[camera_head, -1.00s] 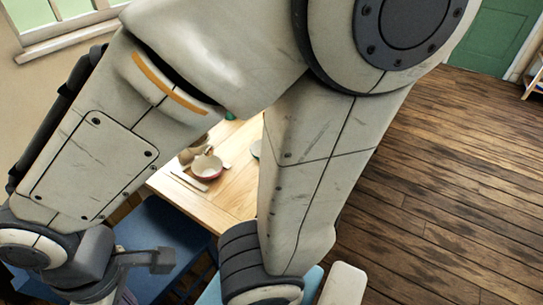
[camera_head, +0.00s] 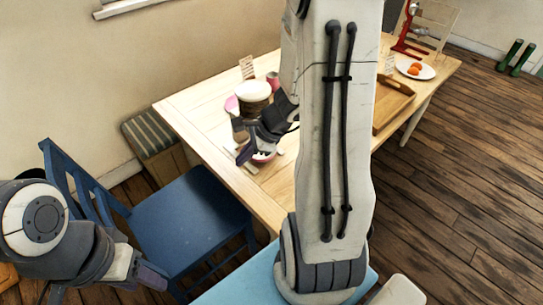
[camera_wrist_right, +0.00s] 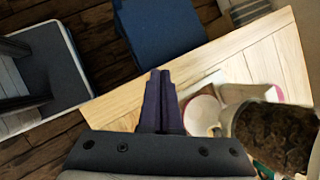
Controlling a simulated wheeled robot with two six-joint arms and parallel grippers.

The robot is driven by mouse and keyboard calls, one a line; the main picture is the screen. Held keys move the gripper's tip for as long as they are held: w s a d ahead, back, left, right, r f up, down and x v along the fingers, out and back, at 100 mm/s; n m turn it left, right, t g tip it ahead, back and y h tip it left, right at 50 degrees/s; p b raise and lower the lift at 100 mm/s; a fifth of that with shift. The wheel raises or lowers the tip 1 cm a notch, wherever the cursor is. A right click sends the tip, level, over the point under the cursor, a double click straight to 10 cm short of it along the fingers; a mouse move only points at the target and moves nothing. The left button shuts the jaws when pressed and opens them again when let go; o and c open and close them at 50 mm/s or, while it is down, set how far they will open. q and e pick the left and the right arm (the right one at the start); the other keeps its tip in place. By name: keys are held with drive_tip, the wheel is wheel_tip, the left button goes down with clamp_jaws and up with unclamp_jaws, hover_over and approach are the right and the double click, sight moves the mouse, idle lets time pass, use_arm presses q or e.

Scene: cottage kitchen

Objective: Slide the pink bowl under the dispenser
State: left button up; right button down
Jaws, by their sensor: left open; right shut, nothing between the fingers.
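The pink bowl (camera_head: 264,157) is on the wooden table in the head view, mostly hidden behind my right gripper (camera_head: 243,156). A pale, pink-edged round thing that looks like this bowl (camera_wrist_right: 203,113) lies just right of my right fingers (camera_wrist_right: 163,80) in the wrist view. These fingers are shut and empty; I cannot tell whether they touch the bowl. The dispenser (camera_head: 253,91) has a wide, pale round top and stands behind the right gripper. Its dark brown contents show in the wrist view (camera_wrist_right: 275,137). My left gripper (camera_head: 108,292) is open and empty, low at the left, away from the table.
The table (camera_head: 190,104) also holds a wooden tray (camera_head: 393,106), a plate of orange fruit (camera_head: 415,70) and a red stand (camera_head: 408,32). A blue chair (camera_head: 190,220) stands at the table's near side. My right arm hides the table's middle.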

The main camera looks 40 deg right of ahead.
drive_tip(key=s+d+f+m+t+h, duration=0.1)
drive_tip(key=s+d+f+m+h, duration=0.2)
drive_tip(key=d+m, duration=0.4)
drive_tip(key=s+d+f+m, duration=0.2)
drive_tip(key=d+f+m, duration=0.25)
drive_tip(key=d, duration=0.45)
drive_tip(key=b+x, duration=0.2)
drive_tip(key=x, duration=0.7)
drive_tip(key=shift+w+d+f+b, duration=0.1)
drive_tip(key=shift+d+f+b, duration=0.05)
drive_tip(key=shift+b, duration=0.15)
drive_tip(key=w, duration=0.1)
drive_tip(key=w+p, duration=0.1)
drive_tip(key=shift+w+r+p, duration=0.25)
drive_tip(key=shift+r+p, duration=0.05)
drive_tip(key=shift+r, duration=0.1)
drive_tip(key=shift+w+f, duration=0.15)
drive_tip(key=shift+w, duration=0.5)
